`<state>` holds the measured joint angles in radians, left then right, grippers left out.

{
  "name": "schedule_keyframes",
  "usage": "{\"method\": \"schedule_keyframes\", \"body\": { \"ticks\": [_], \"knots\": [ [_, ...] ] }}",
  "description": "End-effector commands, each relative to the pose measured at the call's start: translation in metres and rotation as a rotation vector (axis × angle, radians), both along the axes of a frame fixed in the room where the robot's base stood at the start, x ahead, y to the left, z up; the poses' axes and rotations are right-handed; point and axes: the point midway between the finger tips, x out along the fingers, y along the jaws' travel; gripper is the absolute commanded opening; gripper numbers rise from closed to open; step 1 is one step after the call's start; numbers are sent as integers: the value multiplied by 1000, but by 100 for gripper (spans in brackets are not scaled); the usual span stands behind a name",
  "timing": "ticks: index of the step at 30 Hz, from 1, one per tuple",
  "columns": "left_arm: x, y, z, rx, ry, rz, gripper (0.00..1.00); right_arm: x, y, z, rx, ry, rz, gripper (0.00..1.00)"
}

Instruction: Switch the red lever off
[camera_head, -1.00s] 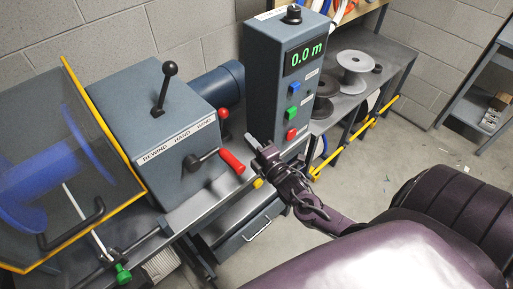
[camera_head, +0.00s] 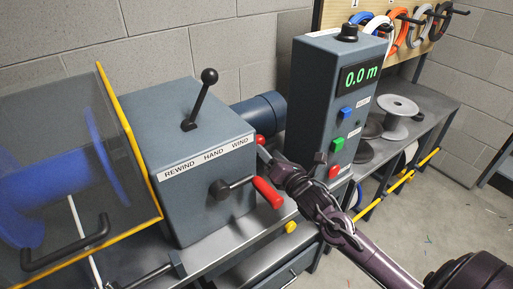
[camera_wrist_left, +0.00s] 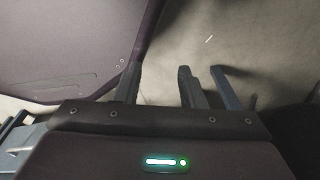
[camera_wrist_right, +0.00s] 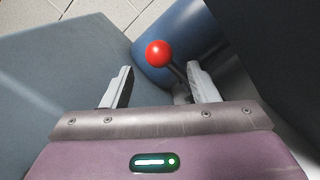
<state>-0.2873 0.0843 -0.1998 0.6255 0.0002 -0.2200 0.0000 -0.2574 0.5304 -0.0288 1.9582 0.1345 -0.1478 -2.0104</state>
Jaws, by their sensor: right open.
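The red lever shows as a red ball knob (camera_head: 260,139) beside the right side of the grey winding box. In the right wrist view the red ball (camera_wrist_right: 159,53) sits on a dark stem in front of a blue cylinder, just beyond and between my right fingertips. My right gripper (camera_head: 290,156) is open and empty, close to the lever; no contact shows. Its fingers partly cover the lever's lower part in the head view. My left gripper (camera_wrist_left: 158,72) is open and empty, seen only in its own wrist view, above the floor.
A black-knobbed lever (camera_head: 199,100) stands on the box (camera_head: 210,205). A red crank handle (camera_head: 267,192) sticks out of its front below my right gripper. The control tower (camera_head: 310,100), reading 0.0 m, stands to the right. A yellow-edged clear guard (camera_head: 128,140) is at left.

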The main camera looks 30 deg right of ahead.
Motion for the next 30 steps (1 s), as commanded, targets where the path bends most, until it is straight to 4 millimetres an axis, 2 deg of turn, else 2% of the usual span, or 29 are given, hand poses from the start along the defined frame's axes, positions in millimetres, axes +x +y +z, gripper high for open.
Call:
{"method": "schedule_keyframes", "body": {
  "ticks": [7, 12, 18, 25, 30],
  "knots": [
    [-16, -2, 9, -2, 21, 1, 36, 37, 1, 4, 6, -1, -1, 54],
    [-19, -3, 12, -4, 25, 2, 36, 59, 2, 2, 6, 0, -1, 54],
    [-17, -4, 13, -4, 22, 2, 36, 70, 3, 1, 5, 0, 1, 54],
    [-14, -4, 13, -4, 19, 2, 36, 70, 3, 1, 5, 0, 1, 54],
    [-13, -4, 13, -5, 17, 2, 36, 70, 3, 1, 5, 1, 1, 33]
  ]
}}
